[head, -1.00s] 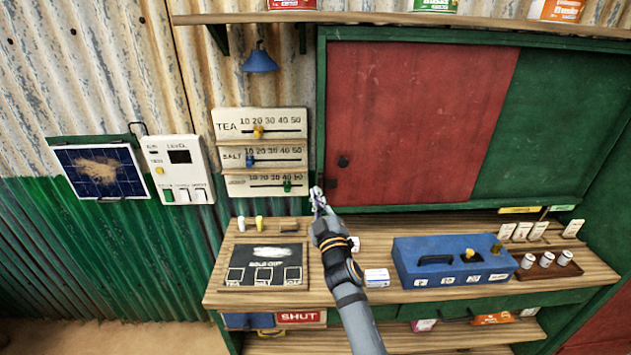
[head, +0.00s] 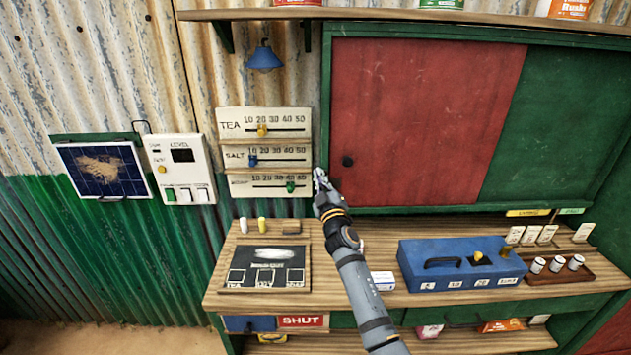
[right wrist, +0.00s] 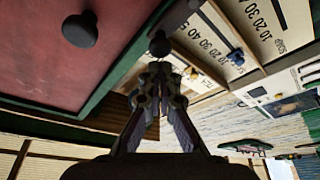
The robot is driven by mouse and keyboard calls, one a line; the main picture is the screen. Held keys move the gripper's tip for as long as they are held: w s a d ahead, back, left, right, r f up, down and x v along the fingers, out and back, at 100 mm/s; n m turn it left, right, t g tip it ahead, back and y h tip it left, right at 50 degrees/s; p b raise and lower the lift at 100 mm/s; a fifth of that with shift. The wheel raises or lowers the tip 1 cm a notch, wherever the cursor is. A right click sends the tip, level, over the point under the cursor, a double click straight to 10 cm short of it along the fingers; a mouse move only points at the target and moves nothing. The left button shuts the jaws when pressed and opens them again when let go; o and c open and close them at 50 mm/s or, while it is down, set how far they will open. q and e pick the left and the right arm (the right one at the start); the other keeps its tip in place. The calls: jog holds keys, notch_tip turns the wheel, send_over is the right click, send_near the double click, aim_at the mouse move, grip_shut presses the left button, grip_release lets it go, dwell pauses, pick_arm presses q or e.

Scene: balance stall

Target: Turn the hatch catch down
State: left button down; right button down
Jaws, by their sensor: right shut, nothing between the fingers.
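The hatch has a red sliding panel (head: 420,120) with a round black knob (head: 347,161), set in a dark green frame. My right gripper (head: 319,175) is at the left edge of the frame, left of and slightly below the knob. Its fingers are shut and empty. In the right wrist view, a dark bar with a rounded end, which looks like the catch (right wrist: 160,44), sits on the frame just beyond the fingertips (right wrist: 155,72). I cannot tell if they touch. In the head view my gripper hides the catch. My left gripper is out of view.
Slider boards (head: 264,125) for tea, salt and another item hang close left of the gripper. A shelf (head: 380,15) runs above.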

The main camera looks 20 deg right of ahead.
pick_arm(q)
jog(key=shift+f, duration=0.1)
pick_arm(e)
jog(key=shift+d+f, duration=0.15)
jog(key=shift+f, duration=0.1)
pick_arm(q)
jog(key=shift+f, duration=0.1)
